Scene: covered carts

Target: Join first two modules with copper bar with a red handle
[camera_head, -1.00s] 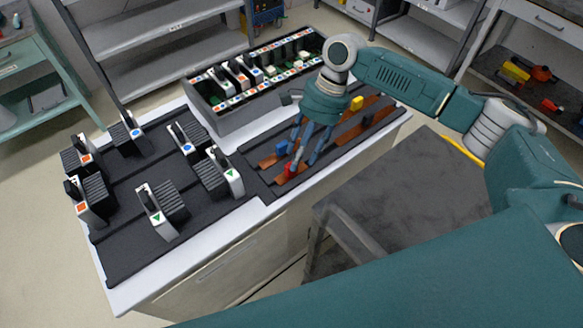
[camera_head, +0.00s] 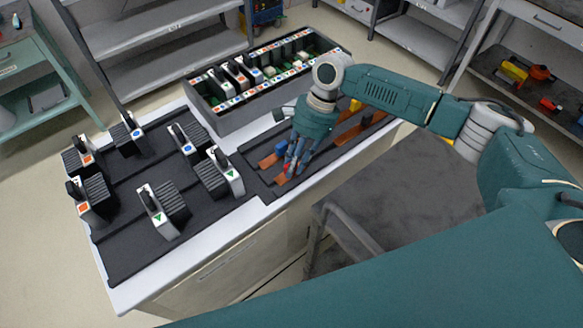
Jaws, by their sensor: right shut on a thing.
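My right gripper (camera_head: 291,171) is over the bar tray (camera_head: 258,187) on the cart, shut on the red handle of a copper bar (camera_head: 281,181). The fingers hide most of the handle. The bar lies low in the tray or just above it; I cannot tell which. A copper bar with a blue handle (camera_head: 281,147) lies beside it, to the left. In the crate (camera_head: 222,125) behind, several black and white modules (camera_head: 236,75) stand upright in a row at the left part. My left gripper is not in view.
More modules with orange, blue and green marks stand on the dark mat (camera_head: 124,240) at the left. Another copper bar (camera_head: 350,133) and a yellow handle (camera_head: 355,105) are right of my gripper. A dark cart (camera_head: 400,195) stands at the right front.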

